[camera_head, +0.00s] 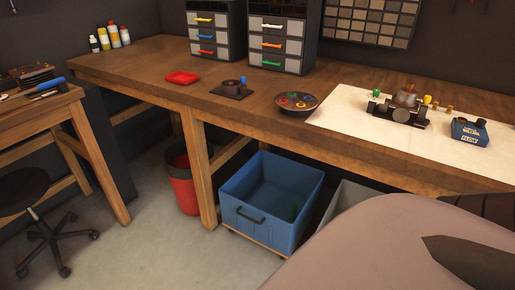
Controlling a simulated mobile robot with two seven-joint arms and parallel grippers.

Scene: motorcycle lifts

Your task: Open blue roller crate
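The blue roller crate (283,233) stands on the floor partly under the long workbench, right of a wooden bench leg. Neither of my grippers can be made out in the head view.
A red bin (183,190) stands left of the crate, and a grey box (345,194) is at its right. A large grey-brown rounded shape (385,245) fills the lower right. A black stool (24,188) stands left. Floor in front of the crate is clear.

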